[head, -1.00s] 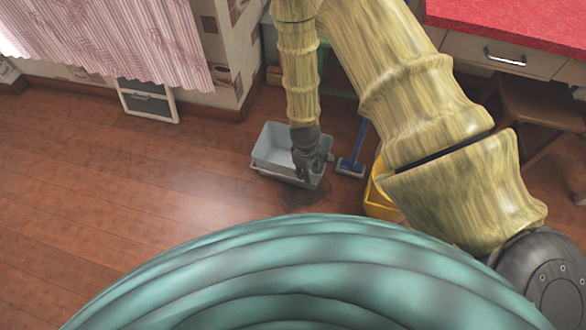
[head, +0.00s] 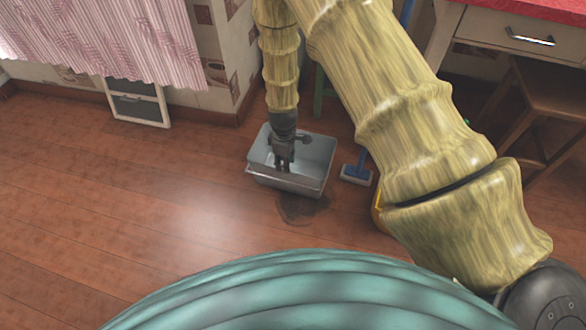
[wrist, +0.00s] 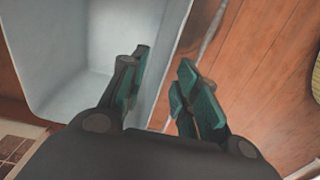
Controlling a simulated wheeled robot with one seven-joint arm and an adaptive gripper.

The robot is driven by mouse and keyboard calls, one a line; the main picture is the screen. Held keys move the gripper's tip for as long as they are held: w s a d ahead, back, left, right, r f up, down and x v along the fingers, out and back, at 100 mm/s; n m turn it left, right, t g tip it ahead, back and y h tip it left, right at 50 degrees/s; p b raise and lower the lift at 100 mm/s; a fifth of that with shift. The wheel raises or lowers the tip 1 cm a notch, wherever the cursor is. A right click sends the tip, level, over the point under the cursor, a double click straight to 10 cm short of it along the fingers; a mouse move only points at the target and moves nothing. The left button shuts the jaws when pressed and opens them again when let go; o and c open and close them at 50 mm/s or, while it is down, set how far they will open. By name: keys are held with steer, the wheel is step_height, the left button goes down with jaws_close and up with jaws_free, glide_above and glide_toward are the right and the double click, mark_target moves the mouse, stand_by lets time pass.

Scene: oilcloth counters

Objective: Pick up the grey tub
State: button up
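The grey tub (head: 312,185) is a rectangular, open-topped basin on the wooden floor. In the wrist view its pale inside and wall (wrist: 85,60) fill the left half. My gripper (head: 281,168) points down at the tub in the head view and hides part of its inside. In the wrist view my gripper (wrist: 160,85) is open, with a gap between its green-padded fingers. The tub's rim runs up the picture behind that gap, with the left finger over the tub's side and the right finger over the floor side. I cannot tell whether either finger touches it.
A blue-and-white broom or mop head (head: 357,174) stands just right of the tub. A yellow container (head: 377,214) is partly hidden behind my arm. A wooden stool (head: 540,95) and red-topped counter are at right. A dark stain (head: 303,208) marks the floor. Floor at left is clear.

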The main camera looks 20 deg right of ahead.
mark_target(285, 175)
step_height(285, 175, down, 4)
steer(key=shift+f+b, duration=0.2)
steer(key=shift+b, duration=0.65)
steer(key=shift+s+f+b, duration=0.1)
steer(key=shift+f+b, duration=1.75)
steer(key=shift+f, duration=0.7)
steer(key=shift+c, duration=0.4)
jaws_close()
